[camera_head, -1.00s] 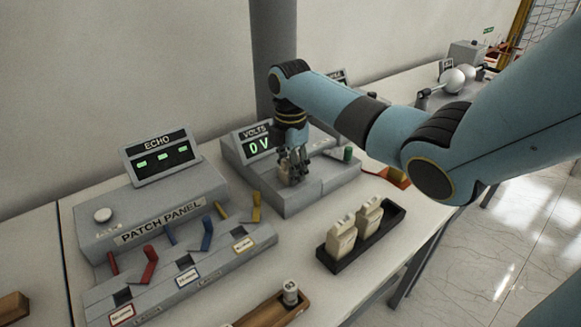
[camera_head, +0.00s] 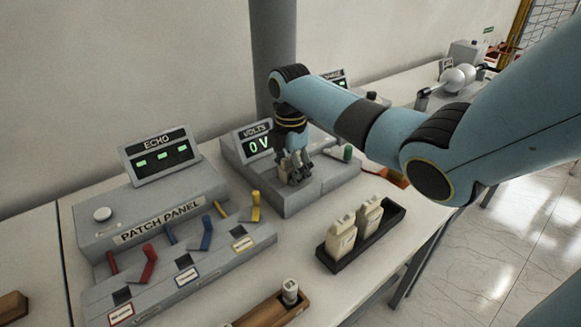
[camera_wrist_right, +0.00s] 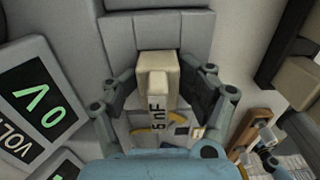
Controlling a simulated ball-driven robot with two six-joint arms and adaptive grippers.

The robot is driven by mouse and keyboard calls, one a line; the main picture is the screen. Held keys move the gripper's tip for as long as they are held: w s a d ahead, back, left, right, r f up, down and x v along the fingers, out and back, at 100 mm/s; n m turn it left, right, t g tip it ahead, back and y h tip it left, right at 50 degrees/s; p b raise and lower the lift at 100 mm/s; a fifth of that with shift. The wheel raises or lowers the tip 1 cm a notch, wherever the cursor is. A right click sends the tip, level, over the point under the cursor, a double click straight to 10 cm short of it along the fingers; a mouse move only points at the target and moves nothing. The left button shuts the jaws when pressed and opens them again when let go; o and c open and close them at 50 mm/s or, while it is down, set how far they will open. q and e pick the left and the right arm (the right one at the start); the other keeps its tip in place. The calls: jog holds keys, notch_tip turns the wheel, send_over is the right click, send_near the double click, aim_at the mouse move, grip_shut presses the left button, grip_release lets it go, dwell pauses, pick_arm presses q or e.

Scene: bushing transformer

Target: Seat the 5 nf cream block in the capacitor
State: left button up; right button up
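The cream block (camera_wrist_right: 157,78) is between the fingers of my right gripper in the right wrist view. Its dark label ends in "nF"; the digit looks like 5 or 6. It stands at a slot of the grey capacitor unit (camera_head: 290,202), whose display reads 0 V; its lower end is hidden, so I cannot tell how deep it sits. My right gripper (camera_head: 296,180) points down over the unit. Its fingers also show in the wrist view (camera_wrist_right: 160,90), either side of the block with narrow gaps, so it looks open. My left gripper is not in view.
A dark tray (camera_head: 389,228) holds two more cream blocks (camera_head: 341,238). The patch panel (camera_head: 160,225) with coloured levers stands left. A wooden holder (camera_head: 265,313) with a metal cylinder is in front. A green knob (camera_head: 347,152) is right of the gripper.

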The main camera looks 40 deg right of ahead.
jog(key=shift+s+a+f, duration=0.1)
jog(key=shift+s, duration=0.05)
notch_tip(320, 180, up, 13)
jog(key=shift+r+b, duration=0.2)
jog(key=shift+b, duration=0.45)
jog(key=shift+w, duration=0.2)
